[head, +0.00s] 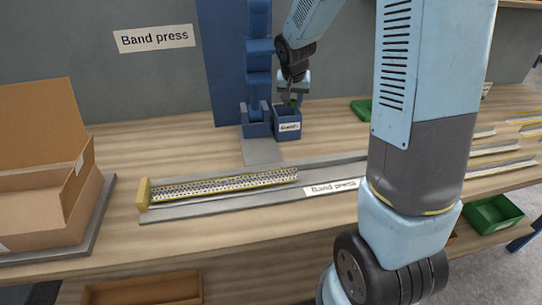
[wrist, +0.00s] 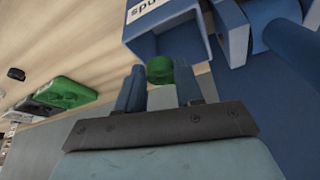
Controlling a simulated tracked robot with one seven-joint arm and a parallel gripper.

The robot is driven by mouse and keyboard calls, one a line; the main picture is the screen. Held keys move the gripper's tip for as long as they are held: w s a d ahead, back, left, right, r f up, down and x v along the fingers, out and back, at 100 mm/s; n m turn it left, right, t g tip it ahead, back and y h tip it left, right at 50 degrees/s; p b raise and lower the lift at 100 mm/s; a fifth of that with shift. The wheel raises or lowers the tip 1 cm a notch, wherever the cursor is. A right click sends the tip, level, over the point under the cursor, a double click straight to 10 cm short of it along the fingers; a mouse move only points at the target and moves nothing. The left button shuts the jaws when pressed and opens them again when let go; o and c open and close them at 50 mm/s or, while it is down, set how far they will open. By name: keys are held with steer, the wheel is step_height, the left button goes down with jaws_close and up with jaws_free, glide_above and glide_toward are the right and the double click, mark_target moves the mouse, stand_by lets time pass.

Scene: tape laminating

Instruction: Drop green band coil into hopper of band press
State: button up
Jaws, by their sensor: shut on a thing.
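My gripper (head: 292,97) is shut on the green band coil (wrist: 159,70), which sits between the two blue fingers in the wrist view. In the head view only a small bit of green (head: 292,103) shows at the fingertips. The hopper is an open blue box (head: 287,125) with a white label, on the right side of the blue band press (head: 256,120). The gripper is directly above the hopper's opening. In the wrist view the hopper (wrist: 138,46) opens just beyond the coil. How deep the coil is relative to the rim is hard to tell.
A perforated metal rail (head: 225,183) with a yellow end lies in front of the press. An open cardboard box (head: 45,190) stands at the left. Open wood lies left of the press.

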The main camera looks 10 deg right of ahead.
steer(key=o, duration=1.1)
steer(key=v, duration=1.3)
steer(key=shift+s+r, duration=0.2)
steer(key=shift+r, duration=0.15)
steer(key=s+r+n, duration=0.1)
steer(key=s, duration=0.8)
steer(key=s+d+r+n+t+y, duration=0.1)
steer(key=s+r, duration=0.1)
steer(key=s, duration=0.6)
steer(key=s+d+r+n, duration=0.1)
steer(key=s, duration=0.8)
steer(key=shift+s+r+n, duration=0.2)
steer(key=shift+s+n, duration=0.1)
steer(key=shift+s, duration=0.1)
